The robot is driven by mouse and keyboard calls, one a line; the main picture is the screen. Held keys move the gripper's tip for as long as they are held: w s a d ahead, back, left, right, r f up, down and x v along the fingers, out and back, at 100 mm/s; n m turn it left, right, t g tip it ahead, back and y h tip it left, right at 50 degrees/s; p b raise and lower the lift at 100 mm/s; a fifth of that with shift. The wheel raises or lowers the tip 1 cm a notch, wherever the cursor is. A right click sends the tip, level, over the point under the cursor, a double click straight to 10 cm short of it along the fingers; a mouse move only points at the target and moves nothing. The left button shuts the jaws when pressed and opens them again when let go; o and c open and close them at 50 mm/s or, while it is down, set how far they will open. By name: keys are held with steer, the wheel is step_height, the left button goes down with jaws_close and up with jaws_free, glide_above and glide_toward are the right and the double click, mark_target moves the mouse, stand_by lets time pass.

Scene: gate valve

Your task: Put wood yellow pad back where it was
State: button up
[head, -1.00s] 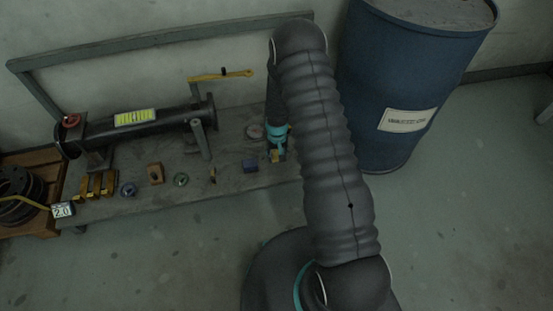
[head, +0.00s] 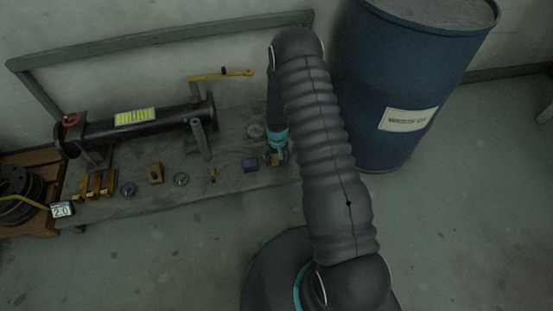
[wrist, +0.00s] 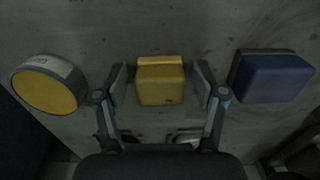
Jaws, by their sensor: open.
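The yellow pad (wrist: 161,84) is a small yellow block on the grey surface in the wrist view. My gripper (wrist: 160,92) is open, with one finger on each side of the pad and a visible gap on both sides. I cannot tell how high the fingertips are above the surface. In the head view my gripper (head: 276,156) is at the right end of the workbench (head: 230,188), partly behind my arm. A bit of yellow shows at its tip there.
In the wrist view a dark blue block (wrist: 270,78) lies right of my gripper and a round yellow-faced piece (wrist: 45,85) left. The bench also holds a brown block (head: 155,173), a green ring (head: 181,179) and a black pipe (head: 165,125). A blue barrel (head: 400,95) stands right.

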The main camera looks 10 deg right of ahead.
step_height(320, 180, up, 13)
step_height(320, 180, up, 15)
steer(key=t, duration=0.1)
glide_above(277, 157)
steer(key=s, duration=0.2)
steer(key=s+r+t, duration=0.2)
steer(key=s+r, duration=0.4)
steer(key=r, duration=0.6)
steer(key=s+r+t, duration=0.1)
steer(key=s+r, duration=0.5)
steer(key=s, duration=0.5)
steer(key=s+r+t, duration=0.1)
steer(key=s+r, duration=0.5)
steer(key=s, duration=0.5)
steer(key=shift+s+r+t, duration=0.15)
steer(key=shift+r+t, duration=0.15)
steer(key=shift+r, duration=0.1)
steer(key=shift+a, duration=0.1)
steer(key=shift+r+p, duration=0.25)
steer(key=shift+p, duration=0.25)
